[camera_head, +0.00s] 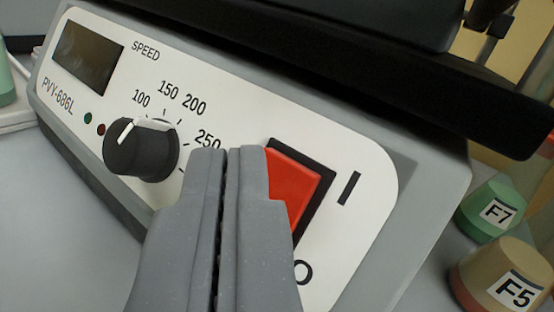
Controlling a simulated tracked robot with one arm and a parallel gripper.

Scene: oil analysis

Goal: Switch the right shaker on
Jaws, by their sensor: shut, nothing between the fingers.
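The shaker (352,236) fills most of the view, its white front panel tilted in the picture. A red rocker switch (296,184) in a black frame sits at the panel's right, with an "I" mark to its upper right and an "O" below it. My gripper (228,153) is shut and empty, in front of the panel. Its fingertips overlap the left edge of the red switch and hide its lower left part. I cannot tell whether the fingertips touch the switch. The black speed dial (142,150) is just left of the fingers. The display (87,57) is dark.
The shaker's black platform (400,90) overhangs the panel at the top right. A green object (6,80) is at the left edge. Grey bench surface (60,220) shows clear at lower left.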

